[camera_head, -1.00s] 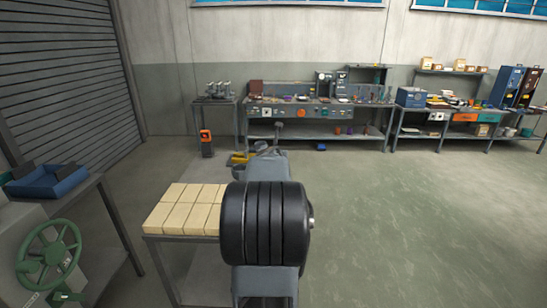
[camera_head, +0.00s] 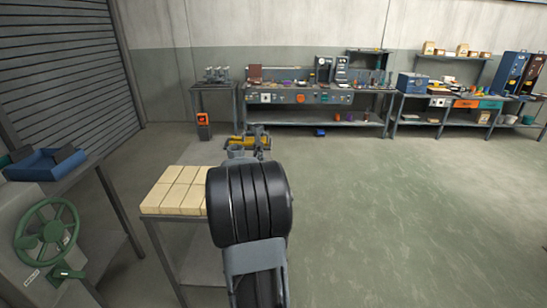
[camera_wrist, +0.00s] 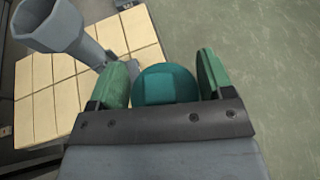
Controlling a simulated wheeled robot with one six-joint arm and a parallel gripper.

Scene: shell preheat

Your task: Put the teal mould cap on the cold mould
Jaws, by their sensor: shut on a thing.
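In the wrist view my gripper (camera_wrist: 163,72) is shut on the teal mould cap (camera_wrist: 167,84), a rounded piece with a flat square face, held between two green finger pads. Below it lies a block of pale cream bricks (camera_wrist: 42,95). A grey funnel-mouthed piece with a thick stem (camera_wrist: 62,28) stands by the bricks, apart from the cap; it looks like a mould, but I cannot tell if it is the cold one. In the head view my own arm hides most of the gripper and the cap.
The cream bricks also show in the head view (camera_head: 172,190) on a metal table. A green handwheel (camera_head: 47,232) and a blue tray (camera_head: 45,163) are at left. Benches with tools (camera_head: 315,97) line the far wall. The floor at right is clear.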

